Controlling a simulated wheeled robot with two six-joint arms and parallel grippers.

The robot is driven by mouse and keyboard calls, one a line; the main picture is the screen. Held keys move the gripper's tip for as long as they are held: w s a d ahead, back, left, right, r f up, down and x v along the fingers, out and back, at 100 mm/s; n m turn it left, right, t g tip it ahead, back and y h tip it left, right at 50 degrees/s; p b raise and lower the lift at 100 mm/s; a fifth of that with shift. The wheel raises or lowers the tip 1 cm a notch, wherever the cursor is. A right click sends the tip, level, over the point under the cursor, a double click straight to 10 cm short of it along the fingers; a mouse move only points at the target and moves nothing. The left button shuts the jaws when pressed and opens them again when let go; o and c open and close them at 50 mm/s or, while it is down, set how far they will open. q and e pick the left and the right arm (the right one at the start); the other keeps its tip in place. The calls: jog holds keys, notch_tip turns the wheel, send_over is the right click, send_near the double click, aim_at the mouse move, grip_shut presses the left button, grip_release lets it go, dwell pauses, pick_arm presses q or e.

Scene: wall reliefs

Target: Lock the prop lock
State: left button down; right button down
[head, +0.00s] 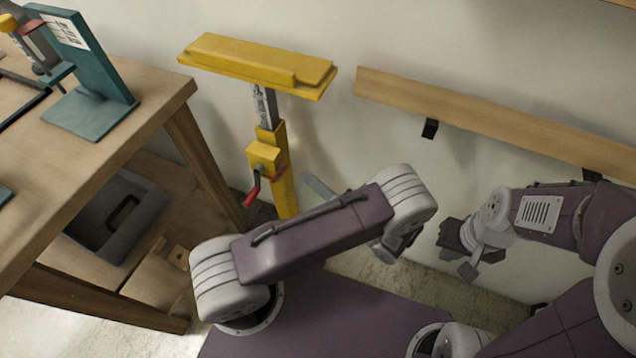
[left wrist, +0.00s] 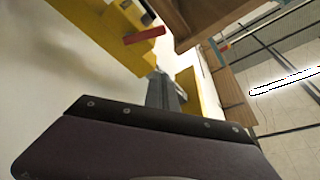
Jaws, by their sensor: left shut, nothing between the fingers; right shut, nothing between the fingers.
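The prop is a yellow stand (head: 283,195) with a wide yellow head (head: 255,62) on a grey inner post (head: 264,105). A yellow collar on it carries a lever with a red grip (head: 251,196), which hangs down to the left. In the left wrist view a red grip (left wrist: 144,36) shows against the yellow. My left gripper (head: 312,183) is right of the stand, partly hidden behind my arm. Its grey fingers (left wrist: 160,90) are shut and empty, and look apart from the red grip. My right gripper (head: 468,268) is shut and empty at the right, away from the prop.
A wooden workbench (head: 165,95) stands left of the prop, with a teal stand (head: 100,75) on top and a grey bin (head: 125,220) on its lower shelf. A wooden rail (head: 480,112) runs along the wall at the right. Bare wall lies between.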

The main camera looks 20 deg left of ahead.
pick_arm(q)
jog(key=v, duration=0.2)
jog(key=shift+d+f, duration=0.3)
jog(key=s+a+f+m+g+h, duration=0.15)
jog(key=s+a+g+h, duration=0.35)
jog(key=s+g+h, duration=0.8)
jog(key=w+r+t+h+p, duration=0.3)
jog(key=r+p, duration=0.9)
jog(key=r, duration=0.1)
jog(key=w+d+r+m+t+h+p, duration=0.1)
jog(key=w+r+t+h+p, duration=0.2)
jog(key=r+p, duration=0.9)
jog(key=shift+w+r+t, duration=0.3)
jog(key=shift+r+t, duration=0.1)
jog(key=shift+t, duration=0.2)
